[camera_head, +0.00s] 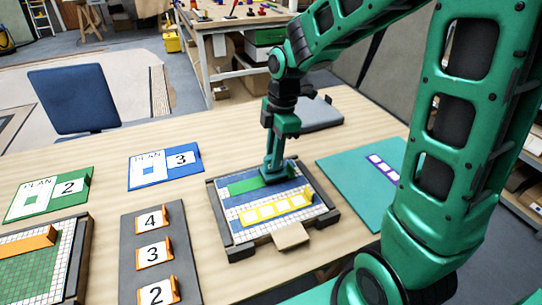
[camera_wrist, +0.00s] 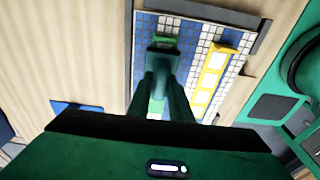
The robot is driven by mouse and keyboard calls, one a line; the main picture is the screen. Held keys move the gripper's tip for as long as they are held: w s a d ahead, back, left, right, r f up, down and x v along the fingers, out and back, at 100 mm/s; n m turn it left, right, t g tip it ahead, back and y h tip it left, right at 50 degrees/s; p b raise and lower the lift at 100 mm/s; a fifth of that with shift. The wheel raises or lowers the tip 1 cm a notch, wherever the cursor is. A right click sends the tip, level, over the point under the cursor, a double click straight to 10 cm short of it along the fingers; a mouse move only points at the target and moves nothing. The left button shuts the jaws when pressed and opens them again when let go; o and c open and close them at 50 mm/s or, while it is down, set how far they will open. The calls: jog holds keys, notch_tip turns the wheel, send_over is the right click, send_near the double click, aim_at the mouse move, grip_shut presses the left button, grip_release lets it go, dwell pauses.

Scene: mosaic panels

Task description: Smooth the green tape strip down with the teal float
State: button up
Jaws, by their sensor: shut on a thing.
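My gripper (camera_head: 273,152) is shut on the teal float (camera_head: 281,174) and holds it over the mosaic panel. The green tape strip (camera_head: 243,186) lies along the far part of the panel. The float is over the strip's right part in the head view and hides some of it. In the wrist view the float (camera_wrist: 163,62) sits between my fingers (camera_wrist: 161,82), with bits of the green strip (camera_wrist: 165,39) showing beyond and below it. I cannot tell whether the float presses on the strip. The mosaic panel (camera_head: 228,220) has blue and white tiles in a dark frame.
A yellow strip (camera_head: 280,208) with white squares lies on the same panel, nearer the front. A teal board (camera_head: 345,170) is to the right. Numbered cards on a grey board (camera_head: 134,222), plan boards (camera_head: 135,175) and another mosaic panel (camera_head: 76,255) are to the left. A grey object (camera_head: 320,113) lies behind.

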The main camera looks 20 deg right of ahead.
jog(key=shift+f, duration=0.55)
dwell(1.6)
jog(key=shift+r, duration=0.1)
jog(key=shift+r, duration=3.5)
